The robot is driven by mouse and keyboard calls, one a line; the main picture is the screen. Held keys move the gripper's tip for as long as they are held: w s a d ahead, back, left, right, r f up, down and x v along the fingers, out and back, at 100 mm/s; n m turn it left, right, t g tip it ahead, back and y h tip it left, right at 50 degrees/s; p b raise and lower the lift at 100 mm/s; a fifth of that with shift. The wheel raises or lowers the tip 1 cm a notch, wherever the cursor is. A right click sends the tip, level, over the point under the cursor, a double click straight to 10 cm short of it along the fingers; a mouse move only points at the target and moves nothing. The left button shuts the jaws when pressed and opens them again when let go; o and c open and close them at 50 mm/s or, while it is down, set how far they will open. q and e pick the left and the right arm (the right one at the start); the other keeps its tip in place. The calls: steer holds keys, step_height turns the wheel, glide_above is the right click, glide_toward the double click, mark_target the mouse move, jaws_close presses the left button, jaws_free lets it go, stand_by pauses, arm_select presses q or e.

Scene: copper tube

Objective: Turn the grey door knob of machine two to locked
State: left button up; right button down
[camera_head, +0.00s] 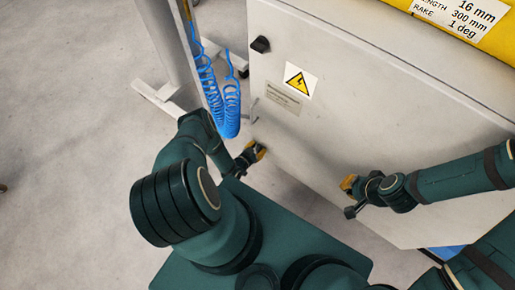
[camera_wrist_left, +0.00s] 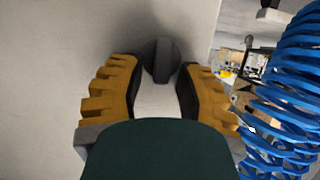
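The grey door knob (camera_wrist_left: 161,62) shows in the left wrist view, a dark round disc with a raised bar standing upright in the picture. It sits on the pale cabinet door (camera_head: 330,140) near its edge. My left gripper (camera_wrist_left: 157,72) is open, and its yellow fingers stand apart with the knob beyond and between their tips. I cannot tell whether they touch it. In the head view my left gripper (camera_head: 255,151) is low beside the door's left edge. My right gripper (camera_head: 350,184) is in front of the door; its finger opening is too small to tell.
A black knob (camera_head: 260,44), a yellow warning sign (camera_head: 300,81) and a small grey handle-like part (camera_head: 254,111) are on the cabinet's left side. Coiled blue hose (camera_head: 228,105) hangs close by, beside a post (camera_head: 160,40) with feet. Open floor (camera_head: 70,150) lies left.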

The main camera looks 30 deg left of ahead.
arm_select(q)
jaws_close()
steer(key=shift+a+n+h, duration=0.3)
steer(key=shift+n+h, duration=0.4)
steer(key=shift+n, duration=0.2)
steer(key=shift+a+f+n+h, duration=0.1)
steer(key=shift+n+h, duration=0.35)
steer(key=shift+n, duration=0.25)
steer(key=shift+a+f+n+h, duration=0.1)
steer(key=shift+n+h, duration=0.35)
steer(key=shift+n, duration=0.25)
steer(key=shift+o, duration=1.9)
jaws_free()
steer(key=shift+s, duration=0.1)
